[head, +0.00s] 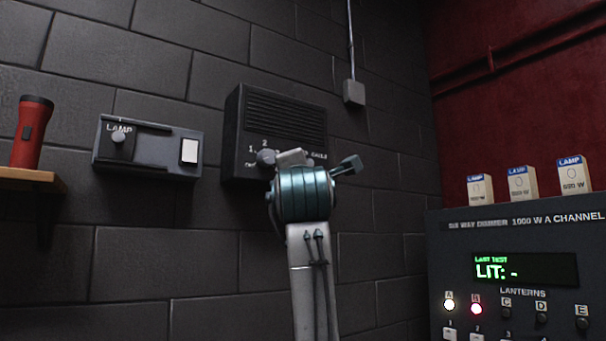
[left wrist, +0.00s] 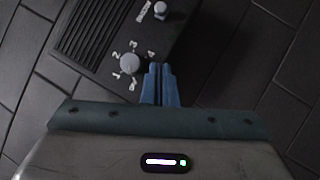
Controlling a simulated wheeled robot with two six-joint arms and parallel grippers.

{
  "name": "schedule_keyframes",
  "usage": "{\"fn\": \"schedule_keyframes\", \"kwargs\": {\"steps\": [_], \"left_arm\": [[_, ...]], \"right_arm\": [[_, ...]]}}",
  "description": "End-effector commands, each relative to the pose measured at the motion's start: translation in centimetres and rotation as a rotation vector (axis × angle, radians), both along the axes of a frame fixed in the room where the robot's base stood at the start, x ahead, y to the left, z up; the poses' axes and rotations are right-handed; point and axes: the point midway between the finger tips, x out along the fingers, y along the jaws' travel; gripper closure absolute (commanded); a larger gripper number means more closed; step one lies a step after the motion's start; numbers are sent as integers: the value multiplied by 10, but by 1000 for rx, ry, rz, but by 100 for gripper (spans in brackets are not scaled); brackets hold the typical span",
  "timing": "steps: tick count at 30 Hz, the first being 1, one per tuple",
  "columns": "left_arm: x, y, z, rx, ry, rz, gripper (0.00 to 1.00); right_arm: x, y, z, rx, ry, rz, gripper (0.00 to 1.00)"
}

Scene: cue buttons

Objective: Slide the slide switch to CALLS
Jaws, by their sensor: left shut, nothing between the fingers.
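The dark wall box (head: 278,112) has a grille, a round numbered dial (head: 266,157) and small white lettering at its lower right, which looks like CALLS. In the left wrist view the box shows its grille (left wrist: 88,35), the dial (left wrist: 130,63) and a small grey knob (left wrist: 178,8) at the top edge beside a white label; it may be the slide switch. My left gripper (left wrist: 158,72) is shut and empty, its blue fingertips just beside the dial and apart from the small knob. In the head view my left wrist covers the box's lower right, hiding the fingertips. My right gripper is not in view.
A grey LAMP box (head: 150,148) with a knob and white switch is on the wall at left. A red torch (head: 31,132) stands on a wooden shelf (head: 28,180). A dimmer panel (head: 520,245) with lamp cartons on top stands at right. A conduit box (head: 353,93) hangs above.

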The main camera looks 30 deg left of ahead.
Motion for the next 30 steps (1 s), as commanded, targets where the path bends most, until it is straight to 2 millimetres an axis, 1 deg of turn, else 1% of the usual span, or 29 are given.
{"fn": "schedule_keyframes", "kwargs": {"steps": [2,9,14,19,24,28,29,30], "left_arm": [[-3,0,2,-6,-8,-1,100],[-2,0,2,-5,-6,-1,100],[3,5,6,-4,-4,1,100],[23,21,17,-3,-1,3,100],[51,44,30,-4,0,3,100],[71,60,38,-3,-1,3,100],[76,63,40,-4,-1,1,100],[82,59,44,-4,-2,-2,100]], "right_arm": [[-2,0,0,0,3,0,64],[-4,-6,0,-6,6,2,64],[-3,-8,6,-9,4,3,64],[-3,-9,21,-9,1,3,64],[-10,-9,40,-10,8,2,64],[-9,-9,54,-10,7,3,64],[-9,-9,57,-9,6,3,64],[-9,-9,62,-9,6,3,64]]}}
